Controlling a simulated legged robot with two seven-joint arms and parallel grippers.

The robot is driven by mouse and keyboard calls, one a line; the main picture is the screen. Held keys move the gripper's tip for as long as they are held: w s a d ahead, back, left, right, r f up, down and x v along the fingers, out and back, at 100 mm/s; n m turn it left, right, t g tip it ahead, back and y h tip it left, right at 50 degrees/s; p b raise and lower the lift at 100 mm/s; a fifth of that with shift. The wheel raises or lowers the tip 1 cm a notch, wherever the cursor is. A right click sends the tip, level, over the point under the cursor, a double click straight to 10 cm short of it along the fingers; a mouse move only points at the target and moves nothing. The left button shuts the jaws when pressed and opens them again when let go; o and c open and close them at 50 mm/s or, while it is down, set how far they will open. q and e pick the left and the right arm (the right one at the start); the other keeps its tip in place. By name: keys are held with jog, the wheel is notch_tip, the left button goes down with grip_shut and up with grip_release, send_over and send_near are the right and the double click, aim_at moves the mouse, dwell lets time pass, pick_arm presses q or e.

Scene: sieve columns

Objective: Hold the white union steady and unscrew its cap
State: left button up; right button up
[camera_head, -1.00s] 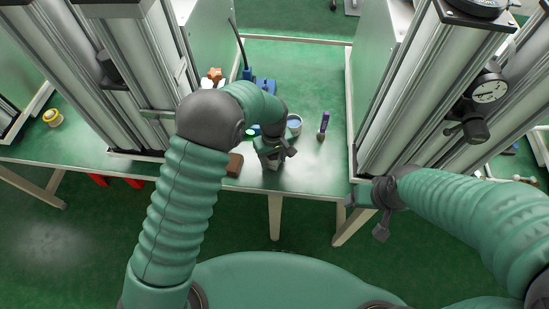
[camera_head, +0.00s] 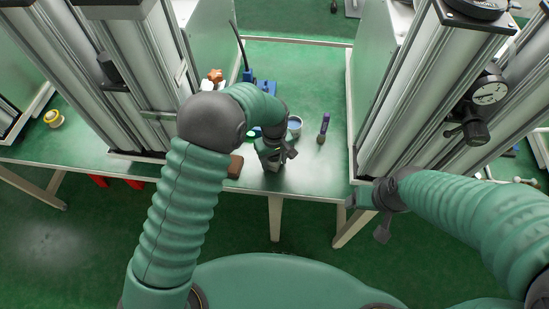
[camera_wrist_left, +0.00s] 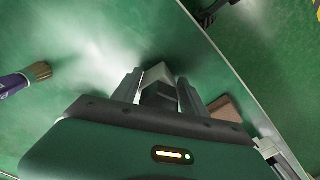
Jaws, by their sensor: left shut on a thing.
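My left gripper (camera_head: 272,160) is over the front part of the green table. In the head view the arm hides the piece. My right gripper (camera_head: 372,200) is at the right, by the table's front right corner and apart from the held piece. Its fingers are too unclear to tell their opening.
A brown block (camera_head: 235,166) lies at the table's front edge. Blue stands (camera_head: 262,86) are farther back. Metal columns (camera_head: 410,90) flank the work area. The table's front right is bare.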

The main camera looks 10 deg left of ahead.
pick_arm(q)
jog(key=o, duration=1.5)
jog(key=shift+o, duration=0.2)
